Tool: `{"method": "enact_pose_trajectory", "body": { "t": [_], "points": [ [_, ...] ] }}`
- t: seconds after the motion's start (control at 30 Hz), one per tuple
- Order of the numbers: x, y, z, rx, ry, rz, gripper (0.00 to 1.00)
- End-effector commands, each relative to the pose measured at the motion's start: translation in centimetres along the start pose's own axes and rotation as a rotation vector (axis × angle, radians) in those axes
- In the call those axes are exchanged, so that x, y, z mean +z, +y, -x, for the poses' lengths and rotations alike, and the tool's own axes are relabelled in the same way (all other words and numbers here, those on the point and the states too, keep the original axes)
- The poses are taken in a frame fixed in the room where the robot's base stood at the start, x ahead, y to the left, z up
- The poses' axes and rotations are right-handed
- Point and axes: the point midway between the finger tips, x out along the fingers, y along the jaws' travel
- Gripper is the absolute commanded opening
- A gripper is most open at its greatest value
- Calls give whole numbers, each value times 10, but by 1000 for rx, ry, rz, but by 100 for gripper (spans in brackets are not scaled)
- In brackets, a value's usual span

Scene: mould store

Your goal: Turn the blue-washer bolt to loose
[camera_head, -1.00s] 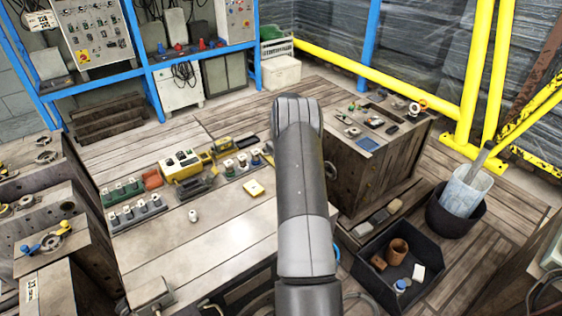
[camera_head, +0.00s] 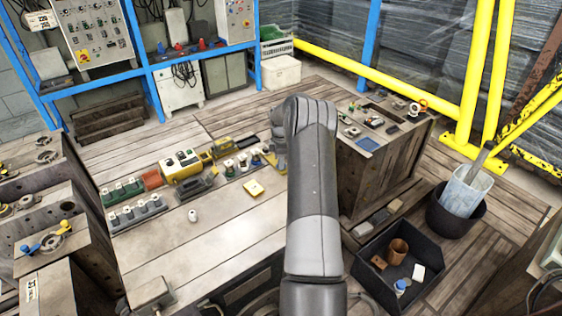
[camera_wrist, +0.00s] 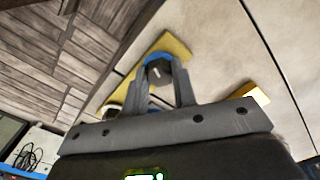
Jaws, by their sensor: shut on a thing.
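In the wrist view, my gripper (camera_wrist: 163,78) is shut on the grey head of the blue-washer bolt (camera_wrist: 158,73), one finger on each side. The bright blue washer (camera_wrist: 157,57) shows as an arc just beyond the head. The bolt is on a yellow block (camera_wrist: 176,44). A mark on the bolt head is too small to read. In the head view, the bolt is hidden by my arm. A bit of the yellow block (camera_head: 268,155) shows left of my wrist.
A yellow-and-grey device (camera_head: 185,165) stands left of my wrist. The bench's front middle is clear.

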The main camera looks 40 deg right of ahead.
Motion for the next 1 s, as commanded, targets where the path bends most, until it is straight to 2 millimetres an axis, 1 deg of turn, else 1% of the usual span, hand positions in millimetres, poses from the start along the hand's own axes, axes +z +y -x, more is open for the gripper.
{"method": "enact_pose_trajectory", "body": {
  "t": [0.03,0.3,0.5,0.7,1.0],
  "points": [
    [0,-3,-5,-9,1,41,2],
    [0,-3,-5,-9,1,255,2],
    [0,-3,-5,-9,2,362,2],
    [0,-3,-5,-9,2,423,2],
    [0,-3,-5,-9,2,445,2]
  ]
}}
